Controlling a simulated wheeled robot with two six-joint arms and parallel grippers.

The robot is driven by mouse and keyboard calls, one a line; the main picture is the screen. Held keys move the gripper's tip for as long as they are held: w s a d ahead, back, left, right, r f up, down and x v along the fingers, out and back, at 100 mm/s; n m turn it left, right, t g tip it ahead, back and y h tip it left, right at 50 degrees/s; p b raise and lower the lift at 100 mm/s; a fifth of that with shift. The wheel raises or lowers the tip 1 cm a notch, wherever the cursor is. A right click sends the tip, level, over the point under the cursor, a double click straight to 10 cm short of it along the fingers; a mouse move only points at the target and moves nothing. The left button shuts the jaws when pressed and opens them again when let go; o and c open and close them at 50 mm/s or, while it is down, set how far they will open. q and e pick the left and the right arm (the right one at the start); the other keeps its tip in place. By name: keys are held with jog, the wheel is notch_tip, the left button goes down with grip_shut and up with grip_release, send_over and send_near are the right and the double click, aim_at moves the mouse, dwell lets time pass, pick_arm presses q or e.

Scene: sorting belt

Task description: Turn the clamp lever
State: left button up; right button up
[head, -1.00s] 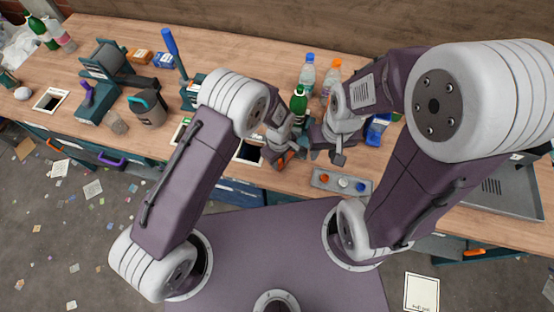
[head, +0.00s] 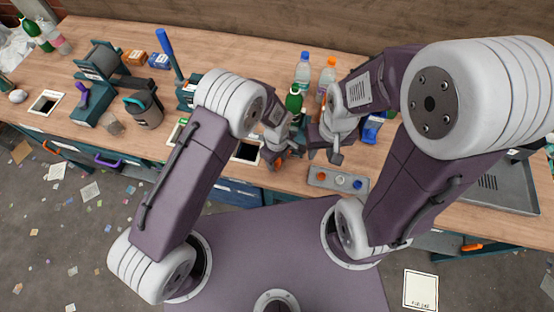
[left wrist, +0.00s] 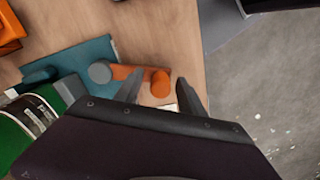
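The clamp lever (left wrist: 127,72) is an orange bar running from a grey pivot (left wrist: 100,73) to a round orange knob (left wrist: 160,84), above a teal base (left wrist: 70,62) in the left wrist view. My left gripper (left wrist: 158,95) is open, with one finger on each side of the knob. I cannot tell whether either finger touches it. A green bottle (left wrist: 18,140) lies beside the clamp's grey block; in the head view a green bottle (head: 293,101) shows behind the grippers. My left gripper (head: 273,160) hides the lever there. My right gripper (head: 324,156) appears open and empty.
A blue-capped bottle (head: 304,70) and an orange-capped bottle (head: 327,76) stand behind. A dark square opening (head: 247,151) is left of my left gripper.

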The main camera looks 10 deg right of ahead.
pick_arm(q)
notch_tip(320, 180, up, 9)
jog(key=p, duration=0.7)
jog(key=shift+r, duration=0.15)
